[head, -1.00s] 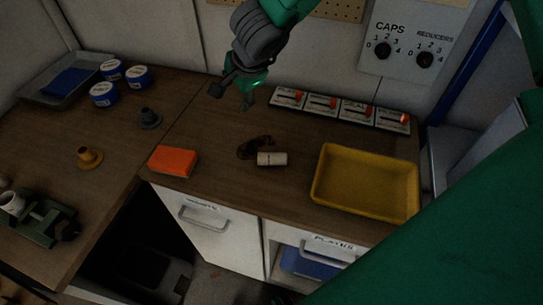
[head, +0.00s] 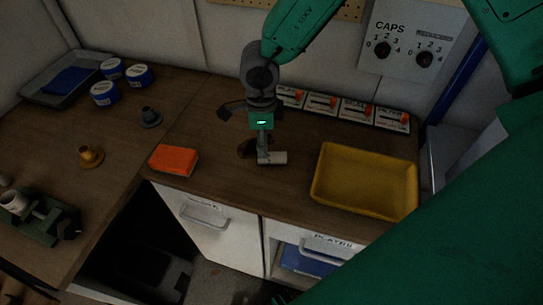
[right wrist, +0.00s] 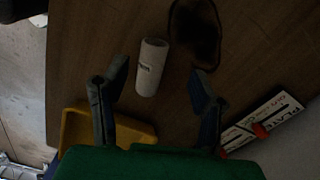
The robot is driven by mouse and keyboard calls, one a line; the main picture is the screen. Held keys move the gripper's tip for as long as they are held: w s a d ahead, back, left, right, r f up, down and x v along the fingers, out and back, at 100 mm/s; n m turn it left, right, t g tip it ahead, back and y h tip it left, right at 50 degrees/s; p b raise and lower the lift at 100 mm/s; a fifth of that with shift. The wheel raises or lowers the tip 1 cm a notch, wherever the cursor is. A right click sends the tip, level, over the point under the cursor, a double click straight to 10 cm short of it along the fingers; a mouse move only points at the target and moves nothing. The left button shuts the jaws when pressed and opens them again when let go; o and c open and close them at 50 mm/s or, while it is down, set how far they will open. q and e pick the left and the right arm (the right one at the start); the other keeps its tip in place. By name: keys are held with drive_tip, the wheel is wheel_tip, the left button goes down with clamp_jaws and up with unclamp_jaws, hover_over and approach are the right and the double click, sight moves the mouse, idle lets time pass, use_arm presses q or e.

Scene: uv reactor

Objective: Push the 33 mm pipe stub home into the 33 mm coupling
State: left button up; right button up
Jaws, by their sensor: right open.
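A white pipe stub (head: 279,157) lies on its side on the wooden counter, beside a dark stain. My right gripper (head: 250,134) is above it, pointing down, with one finger partly covering the stub in the head view. In the right wrist view the jaws (right wrist: 160,72) are open, and the stub (right wrist: 151,66) shows ahead between the finger lines, not gripped. A white fitting (head: 14,201) sits in a green vise (head: 45,219) at the far left; I cannot tell if it is the 33 mm coupling. My left gripper is not in view.
A yellow tray (head: 365,203) stands right of the stub, an orange block (head: 174,159) left. A grey flanged fitting (head: 150,118) and a tan one (head: 90,156) stand farther left. Lever plates (head: 356,110) line the wall. An open gap lies below the counter's front left.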

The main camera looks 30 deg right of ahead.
sight(272, 158)
drive_tip(key=f, duration=0.4)
drive_tip(key=shift+s+a+f+p, duration=0.2)
drive_tip(key=shift+s+f+p, duration=0.1)
drive_tip(key=shift+f+p, duration=0.1)
drive_tip(key=shift+f, duration=0.45)
drive_tip(key=c, duration=1.2)
